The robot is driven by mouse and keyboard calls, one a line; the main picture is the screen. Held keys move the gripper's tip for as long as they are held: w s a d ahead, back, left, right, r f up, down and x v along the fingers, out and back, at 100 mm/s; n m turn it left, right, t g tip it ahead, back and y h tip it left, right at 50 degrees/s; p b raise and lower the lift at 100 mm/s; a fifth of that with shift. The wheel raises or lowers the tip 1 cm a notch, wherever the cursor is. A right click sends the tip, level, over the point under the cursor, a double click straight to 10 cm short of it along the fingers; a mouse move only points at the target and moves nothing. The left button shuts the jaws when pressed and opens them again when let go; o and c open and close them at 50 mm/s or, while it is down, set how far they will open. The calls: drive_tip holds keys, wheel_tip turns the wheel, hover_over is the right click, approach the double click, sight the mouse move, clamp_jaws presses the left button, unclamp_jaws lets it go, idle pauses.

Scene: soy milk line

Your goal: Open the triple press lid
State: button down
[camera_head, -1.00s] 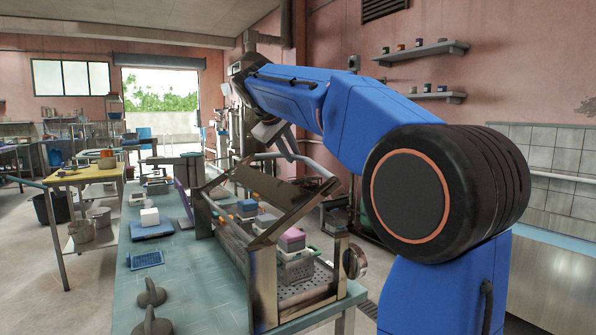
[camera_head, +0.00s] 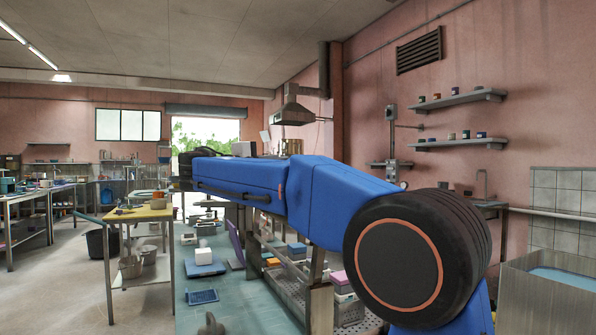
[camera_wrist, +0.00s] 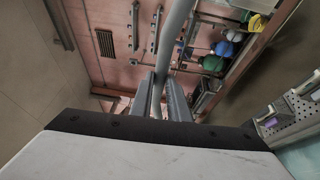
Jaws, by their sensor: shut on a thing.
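The triple press stands on the teal table; in the head view its metal front post (camera_head: 320,306) shows below my blue arm. Coloured blocks sit inside it, among them a pink-topped one (camera_head: 340,278) and a blue one (camera_head: 297,248). My arm hides most of the lid, so its exact angle cannot be told. In the wrist view my gripper (camera_wrist: 161,97) is shut on a grey lid handle bar (camera_wrist: 181,30), which runs between its two fingers. The head view does not show the fingers clearly.
The teal table (camera_head: 237,295) also holds a white block on a blue tray (camera_head: 204,269) and a small blue mat (camera_head: 202,296). A yellow table (camera_head: 140,213) stands at left. Wall shelves (camera_head: 460,102) are at right. Open floor lies at left.

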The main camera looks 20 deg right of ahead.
drive_tip(key=a+f+h, duration=0.1)
drive_tip(key=a, duration=0.7)
drive_tip(key=shift+f+n+t+h, duration=0.15)
drive_tip(key=shift+n+t+h, duration=0.15)
drive_tip(key=shift+n+t, duration=0.1)
drive_tip(key=shift+s, duration=0.15)
drive_tip(key=c, duration=1.7)
unclamp_jaws()
drive_tip(key=shift+d+f, duration=0.1)
drive_tip(key=shift+d, duration=0.05)
